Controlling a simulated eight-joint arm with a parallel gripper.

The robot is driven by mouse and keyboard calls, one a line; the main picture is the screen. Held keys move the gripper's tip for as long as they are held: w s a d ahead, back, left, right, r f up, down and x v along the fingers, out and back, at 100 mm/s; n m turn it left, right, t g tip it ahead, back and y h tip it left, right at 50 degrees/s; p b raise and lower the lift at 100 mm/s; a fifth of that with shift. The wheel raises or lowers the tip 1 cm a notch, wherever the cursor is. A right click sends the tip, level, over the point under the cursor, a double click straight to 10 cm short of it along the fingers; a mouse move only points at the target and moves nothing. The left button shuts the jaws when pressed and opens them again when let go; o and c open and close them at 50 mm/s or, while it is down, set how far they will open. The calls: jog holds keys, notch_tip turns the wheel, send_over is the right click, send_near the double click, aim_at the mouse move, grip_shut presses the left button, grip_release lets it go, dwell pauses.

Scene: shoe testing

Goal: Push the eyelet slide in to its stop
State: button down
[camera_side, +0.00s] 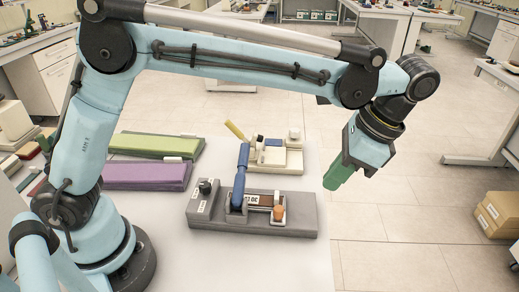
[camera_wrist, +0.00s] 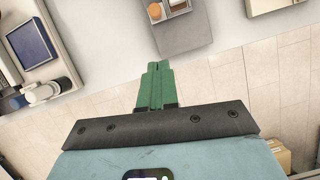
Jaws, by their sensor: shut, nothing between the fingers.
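A grey fixture (camera_side: 290,230) lies on the white table. It has a blue lever (camera_side: 240,180) standing up, a dark round knob and a white-framed carriage with an orange knob (camera_side: 279,213) at its right part. This carriage appears to be the eyelet slide; how far in it sits cannot be told. In the wrist view the orange knob (camera_wrist: 154,4) shows at the top edge, with the end of the grey fixture (camera_wrist: 184,36) below it. My gripper (camera_side: 330,184) has green fingers, shut and empty, above and to the right of the fixture, apart from it. The fingers show in the wrist view (camera_wrist: 159,66).
A cream device (camera_side: 278,160) with a yellow handle stands behind the fixture. Green (camera_side: 155,145) and purple (camera_side: 146,176) slabs lie to the left. The table's right edge is close to the fixture, with open floor beyond. Cardboard boxes (camera_side: 497,216) stand at far right.

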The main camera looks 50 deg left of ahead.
jog(key=shift+w+d+r, duration=0.1)
jog(key=shift+r, duration=0.25)
jog(key=c, duration=1.7)
grip_release()
jog(key=shift+r, duration=0.15)
jog(key=o, duration=0.3)
jog(key=shift+a+r+n, duration=0.2)
jog(key=shift+a+n, duration=0.05)
jog(key=shift+n, duration=0.05)
jog(key=o, duration=0.4)
jog(key=a+n, duration=0.1)
jog(key=s+a+n+h, duration=0.1)
jog(key=n, duration=0.1)
jog(key=shift+s+r, duration=0.1)
jog(key=shift+r, duration=0.3)
jog(key=n+t+h, duration=0.3)
jog(key=n, duration=0.8)
send_over(279, 208)
jog(key=shift+g, duration=0.3)
jog(key=shift+f, duration=5.95)
